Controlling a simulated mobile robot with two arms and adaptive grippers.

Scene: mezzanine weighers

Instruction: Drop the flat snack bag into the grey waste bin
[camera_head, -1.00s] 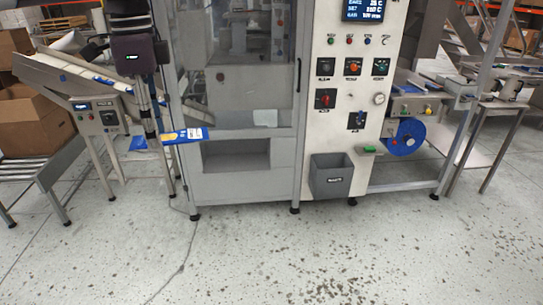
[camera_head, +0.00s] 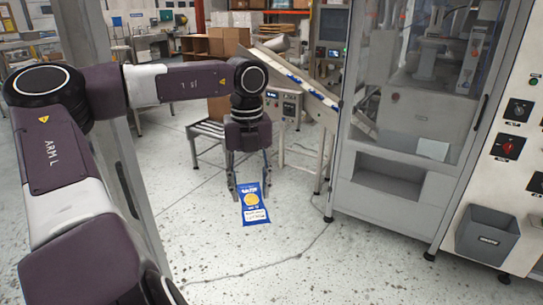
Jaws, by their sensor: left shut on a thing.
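My left gripper (camera_head: 250,186) points down near the middle of the view and is shut on the flat snack bag (camera_head: 253,206). The bag is blue with a yellow round print and a white label, and it hangs below the fingers above the floor. The grey waste bin (camera_head: 486,236) is at the far right, fixed low on the front of the white control panel, with its open top facing up. The bag is well to the left of the bin. My right gripper is not in view.
A large grey machine cabinet (camera_head: 392,185) with a clear front stands between the bag and the bin. An inclined conveyor (camera_head: 300,76) with blue packs and a control box (camera_head: 284,104) are behind the gripper. Floor in front is clear.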

